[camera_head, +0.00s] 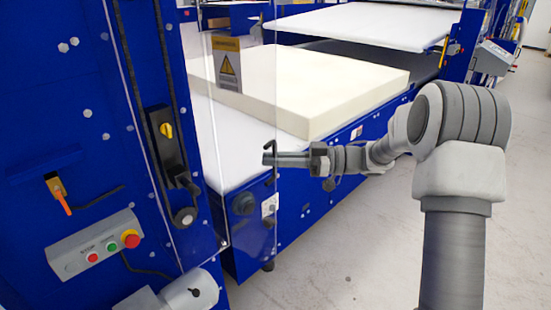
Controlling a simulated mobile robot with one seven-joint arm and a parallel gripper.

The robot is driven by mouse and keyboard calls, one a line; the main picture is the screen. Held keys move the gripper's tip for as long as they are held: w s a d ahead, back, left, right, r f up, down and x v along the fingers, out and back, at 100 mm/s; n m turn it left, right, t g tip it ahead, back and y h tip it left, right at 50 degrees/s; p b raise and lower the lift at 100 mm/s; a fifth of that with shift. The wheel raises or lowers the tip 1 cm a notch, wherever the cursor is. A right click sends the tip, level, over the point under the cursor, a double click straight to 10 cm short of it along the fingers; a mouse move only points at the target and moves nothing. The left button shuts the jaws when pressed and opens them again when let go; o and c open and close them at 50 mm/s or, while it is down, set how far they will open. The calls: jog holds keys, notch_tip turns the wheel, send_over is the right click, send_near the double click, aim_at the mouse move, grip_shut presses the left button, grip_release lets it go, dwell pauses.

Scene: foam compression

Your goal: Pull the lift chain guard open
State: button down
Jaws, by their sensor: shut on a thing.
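A dark bent handle (270,147) sits near the panel's right edge. My gripper (270,159) reaches in from the right and is shut on this handle. The fingertips are small in the picture, and the exact contact is hard to make out.
A cream foam block (320,92) lies on the white conveyor bed (228,150) behind the panel. A control box with buttons (95,245) is on the blue column (60,110) at left. Grey floor (345,260) is clear at the front right.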

jog(key=shift+a+r, duration=0.1)
jog(key=c, duration=1.2)
grip_release()
jog(key=shift+o, duration=0.2)
jog(key=d+b, duration=0.2)
jog(key=d, duration=1.5)
jog(key=shift+s+d, duration=0.2)
jog(key=shift+d, duration=0.05)
